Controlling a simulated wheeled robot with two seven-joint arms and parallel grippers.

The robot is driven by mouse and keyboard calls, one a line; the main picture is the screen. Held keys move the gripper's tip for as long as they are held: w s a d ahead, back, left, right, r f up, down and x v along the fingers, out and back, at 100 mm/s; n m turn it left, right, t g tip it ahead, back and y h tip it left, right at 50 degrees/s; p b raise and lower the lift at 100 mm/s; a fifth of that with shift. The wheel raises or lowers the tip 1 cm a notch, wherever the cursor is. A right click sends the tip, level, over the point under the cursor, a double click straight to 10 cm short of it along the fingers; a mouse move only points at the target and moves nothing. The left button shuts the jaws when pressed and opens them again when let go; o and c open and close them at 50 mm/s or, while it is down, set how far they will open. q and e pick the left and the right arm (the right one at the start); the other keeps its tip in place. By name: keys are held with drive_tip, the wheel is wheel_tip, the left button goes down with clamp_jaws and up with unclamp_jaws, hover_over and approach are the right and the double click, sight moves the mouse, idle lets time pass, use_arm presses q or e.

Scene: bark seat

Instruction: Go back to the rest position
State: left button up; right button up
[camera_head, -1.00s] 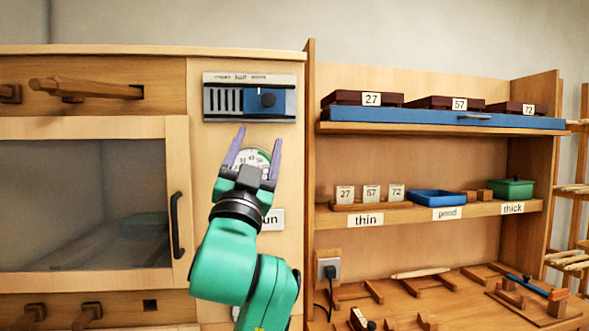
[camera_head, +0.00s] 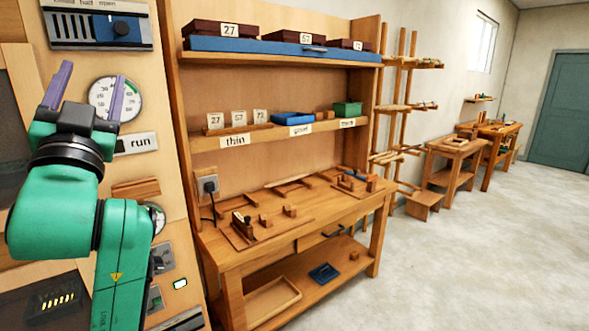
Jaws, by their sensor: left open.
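My left gripper (camera_head: 90,92) is open and empty, its two purple fingers pointing up and spread apart. It stands in front of the wooden cabinet panel at the left, with the round dial (camera_head: 117,97) behind its fingers. My green left arm comes up from the lower left. My right gripper does not show.
A workbench (camera_head: 300,222) with wooden parts stands right of the panel. Shelves above hold a blue tray (camera_head: 250,47), numbered cards and a green box (camera_head: 347,109). A wooden rack (camera_head: 402,110) and small tables (camera_head: 455,150) stand beyond. The floor (camera_head: 470,260) at the right is clear.

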use_arm(q)
drive_tip(key=w+f+g+h, duration=0.2)
drive_tip(key=w+f+g, duration=0.1)
drive_tip(key=f, duration=0.9)
drive_tip(key=w+f+g+h, duration=0.2)
drive_tip(key=w+f+g, duration=0.2)
drive_tip(key=f, duration=0.8)
drive_tip(key=s+d+f+g+h, duration=0.1)
drive_tip(key=s+f+g+h, duration=0.2)
drive_tip(key=f, duration=1.3)
drive_tip(key=s+d+f+g+h, duration=0.15)
drive_tip(key=s+f+g, duration=0.35)
drive_tip(key=s+f, duration=0.6)
drive_tip(key=s+d+f+g, duration=0.3)
drive_tip(key=s+f+g, duration=0.3)
drive_tip(key=s+f, duration=0.5)
wheel_tip(320, 180, down, 25)
drive_tip(key=s+m+g, duration=0.1)
drive_tip(key=s, duration=0.2)
drive_tip(key=s+a+f+g, duration=0.1)
drive_tip(key=s+a+f, duration=0.2)
drive_tip(key=s+f, duration=0.9)
drive_tip(key=s, duration=0.3)
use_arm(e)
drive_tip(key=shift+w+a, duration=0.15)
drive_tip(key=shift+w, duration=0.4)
